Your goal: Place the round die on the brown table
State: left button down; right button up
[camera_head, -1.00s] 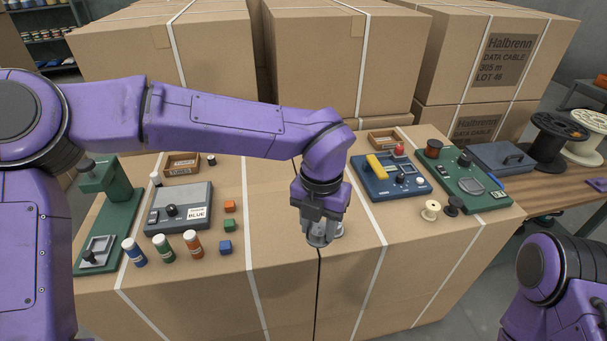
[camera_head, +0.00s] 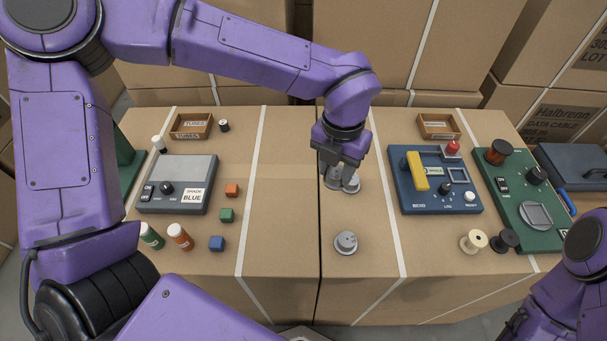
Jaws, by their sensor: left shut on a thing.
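My left gripper (camera_head: 341,178) is shut on a small grey round metal piece (camera_head: 352,187), low over the middle of the carton top. The fingers hide part of it, and I cannot tell whether it touches the carton. Another grey round metal piece (camera_head: 346,243) with a raised knob stands on the carton nearer to me, apart from the gripper. I cannot tell which is the round die. A strip of brown table (camera_head: 594,199) shows at the right edge, mostly hidden. Part of my right arm shows at the lower right, but its gripper's fingers do not.
A blue device (camera_head: 435,200) and a green device (camera_head: 528,240) stand right of the gripper, with two small spools in front. A grey device (camera_head: 178,183), coloured cubes and bottles stand to the left. Tall cartons (camera_head: 420,45) rise behind. Carton top between cubes and gripper is clear.

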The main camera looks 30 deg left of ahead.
pick_arm(q)
jog(key=s+a+f, duration=0.1)
jog(key=s+a, duration=0.1)
jog(key=a, duration=0.3)
jog(key=p, duration=0.1)
send_over(294, 198)
jog(key=d, duration=0.1)
jog(key=f, duration=0.5)
jog(key=shift+w+d+f, duration=0.15)
jog(key=shift+w+f, duration=0.05)
jog(key=shift+w, duration=0.05)
jog(key=f, duration=0.1)
jog(key=a+f, duration=0.1)
jog(key=s+f, duration=0.1)
jog(key=f, duration=0.1)
jog(key=shift+a+p, duration=0.25)
jog(key=shift+p, duration=0.15)
jog(key=shift+w+d+f, duration=0.1)
jog(key=shift+w+f, duration=0.15)
jog(key=shift+f, duration=0.1)
pick_arm(e)
jog(key=shift+s+r, duration=0.25)
jog(key=shift+r, duration=0.9)
pick_arm(q)
jog(key=shift+s, duration=0.1)
jog(key=c, duration=0.6)
grip_release()
jog(key=shift+f, duration=0.1)
